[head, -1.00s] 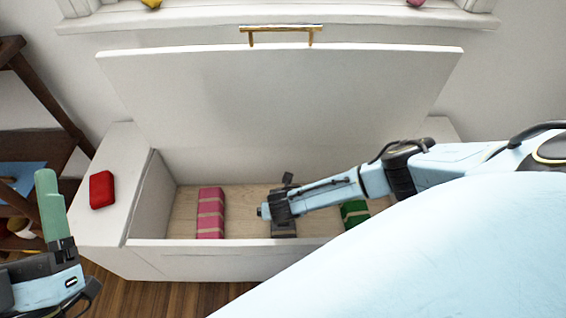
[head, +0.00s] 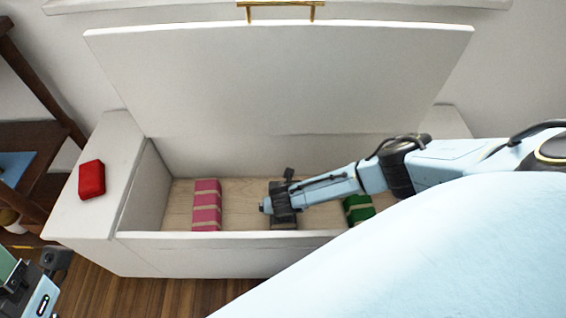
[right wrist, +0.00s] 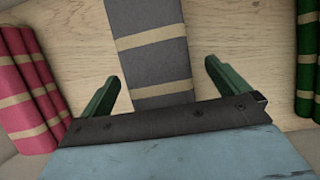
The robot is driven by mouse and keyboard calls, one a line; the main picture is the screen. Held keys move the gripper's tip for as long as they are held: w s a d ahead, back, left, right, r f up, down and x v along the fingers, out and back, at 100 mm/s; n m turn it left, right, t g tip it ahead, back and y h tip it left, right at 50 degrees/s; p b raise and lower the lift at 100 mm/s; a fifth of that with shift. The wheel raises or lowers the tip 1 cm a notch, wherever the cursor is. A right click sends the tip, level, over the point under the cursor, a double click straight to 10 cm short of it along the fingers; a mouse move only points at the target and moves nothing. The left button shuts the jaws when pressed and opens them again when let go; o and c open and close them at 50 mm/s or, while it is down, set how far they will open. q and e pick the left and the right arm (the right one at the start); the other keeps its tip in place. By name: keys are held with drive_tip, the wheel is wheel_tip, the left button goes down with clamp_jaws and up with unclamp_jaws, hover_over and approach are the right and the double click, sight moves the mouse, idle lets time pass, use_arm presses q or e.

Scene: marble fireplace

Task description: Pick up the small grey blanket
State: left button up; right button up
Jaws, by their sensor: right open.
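The small grey blanket (right wrist: 152,55) is a folded grey bundle with tan bands, lying on the wooden floor of the open white chest. In the head view it (head: 284,222) is mostly hidden under my right gripper (head: 283,203). In the right wrist view, my right gripper (right wrist: 160,85) is open, with one green finger on each side of the blanket's near end. My left gripper (head: 20,275) is partly cut off at the lower left of the head view, outside the chest.
The white chest (head: 200,255) has its lid (head: 280,85) raised. A pink banded bundle (head: 207,205) lies left of the grey one, a green one (head: 358,208) right. A red box (head: 91,179) sits on the chest's left top. A dark wooden shelf (head: 40,150) stands left.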

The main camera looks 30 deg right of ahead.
drive_tip(key=shift+f, duration=0.15)
drive_tip(key=c, duration=1.1)
